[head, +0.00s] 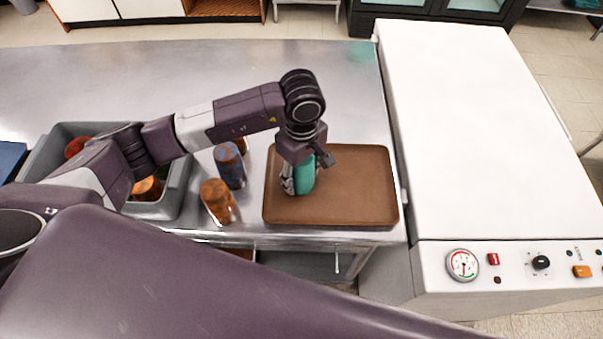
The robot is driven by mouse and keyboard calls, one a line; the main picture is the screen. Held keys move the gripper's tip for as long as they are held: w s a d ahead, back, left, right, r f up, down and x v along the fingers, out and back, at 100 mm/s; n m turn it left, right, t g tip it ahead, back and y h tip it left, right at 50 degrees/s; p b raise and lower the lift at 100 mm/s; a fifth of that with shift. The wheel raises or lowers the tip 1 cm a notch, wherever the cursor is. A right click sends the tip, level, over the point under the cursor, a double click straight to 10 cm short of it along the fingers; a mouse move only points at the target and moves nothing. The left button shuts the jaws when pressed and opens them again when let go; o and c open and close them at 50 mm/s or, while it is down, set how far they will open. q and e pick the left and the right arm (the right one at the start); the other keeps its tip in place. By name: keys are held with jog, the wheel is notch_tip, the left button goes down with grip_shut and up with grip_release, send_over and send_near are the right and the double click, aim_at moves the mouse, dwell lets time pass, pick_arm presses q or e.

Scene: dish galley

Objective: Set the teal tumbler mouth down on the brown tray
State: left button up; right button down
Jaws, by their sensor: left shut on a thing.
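The teal tumbler (304,179) is in the head view, upright along its axis at the left part of the brown tray (352,186). My left gripper (299,172) comes down from above and is shut on the tumbler. The gripper hides the tumbler's upper part, so I cannot tell which end is the mouth. The tumbler's lower end appears at or just above the tray surface; I cannot tell if it touches. My right gripper is not in view.
A grey bin (171,203) holding several tumblers is further left. A white machine (480,130) stands right of the tray. The tray's right half is clear.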

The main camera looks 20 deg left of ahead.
aim_at(301, 170)
pick_arm(q)
jog(key=shift+f, duration=0.2)
jog(key=o, duration=1.2)
jog(key=shift+r, duration=0.1)
jog(key=shift+c, duration=0.2)
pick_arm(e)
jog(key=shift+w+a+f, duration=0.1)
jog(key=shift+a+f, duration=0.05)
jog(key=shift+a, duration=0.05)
pick_arm(q)
jog(key=shift+r, duration=0.15)
notch_tip(301, 170, up, 11)
jog(key=b, duration=0.3)
jog(key=shift+b, duration=0.3)
jog(key=shift+r, duration=0.5)
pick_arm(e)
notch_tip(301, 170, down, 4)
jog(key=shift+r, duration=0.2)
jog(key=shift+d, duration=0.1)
